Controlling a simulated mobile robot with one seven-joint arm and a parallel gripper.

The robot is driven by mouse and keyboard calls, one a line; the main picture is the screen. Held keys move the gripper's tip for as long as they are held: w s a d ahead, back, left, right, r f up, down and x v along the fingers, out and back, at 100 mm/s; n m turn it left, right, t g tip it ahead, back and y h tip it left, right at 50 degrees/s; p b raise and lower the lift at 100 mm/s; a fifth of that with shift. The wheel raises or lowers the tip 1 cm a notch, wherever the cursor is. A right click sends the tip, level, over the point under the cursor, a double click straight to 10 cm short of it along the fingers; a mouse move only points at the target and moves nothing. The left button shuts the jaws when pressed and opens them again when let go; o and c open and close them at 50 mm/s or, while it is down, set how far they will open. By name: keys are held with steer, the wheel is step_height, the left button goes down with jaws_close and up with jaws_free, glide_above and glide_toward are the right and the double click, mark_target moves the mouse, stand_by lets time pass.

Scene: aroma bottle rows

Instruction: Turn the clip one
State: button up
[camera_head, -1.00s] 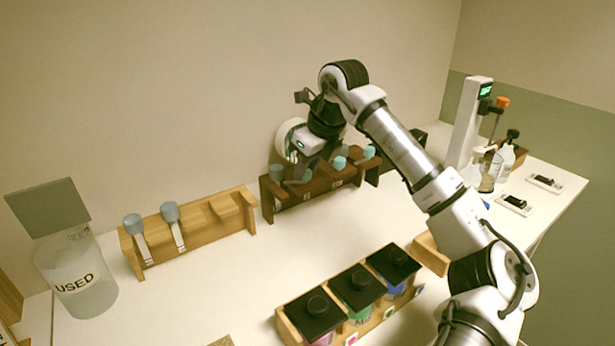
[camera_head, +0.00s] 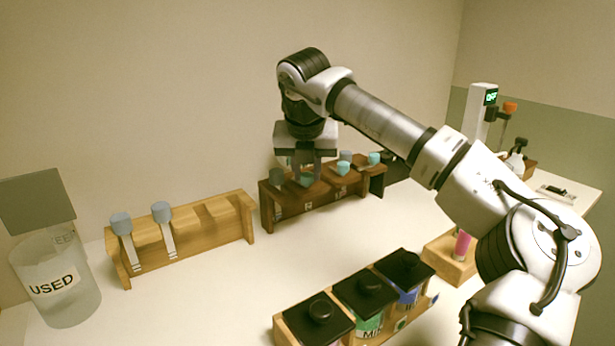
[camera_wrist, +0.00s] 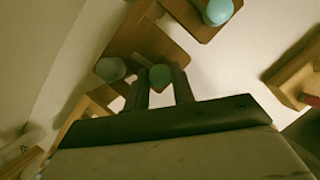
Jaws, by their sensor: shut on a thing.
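My gripper (camera_head: 306,172) points down over the dark wooden rack (camera_head: 290,206) at the back. It is shut on a teal-topped piece (camera_head: 306,181), whose round top shows between the fingers in the wrist view (camera_wrist: 160,74). The fingers hide part of it, and I cannot tell if it touches the rack. No thing is clearly marked as the clip.
A light wooden rack (camera_head: 222,236) to the left holds two grey-topped pieces. A clear USED jar (camera_head: 55,290) stands at far left. Black-lidded jars (camera_head: 365,290) fill a front holder. A scale-like stand (camera_head: 480,110) is at back right. White tabletop between the racks is clear.

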steer(key=shift+m+h+b, duration=0.3)
steer(key=shift+m+b, duration=0.05)
steer(key=shift+m, duration=0.45)
steer(key=o, duration=1)
steer(key=v, duration=1.4)
steer(key=shift+w+a, duration=0.1)
steer(key=shift+w, duration=0.05)
steer(key=shift+f, duration=0.1)
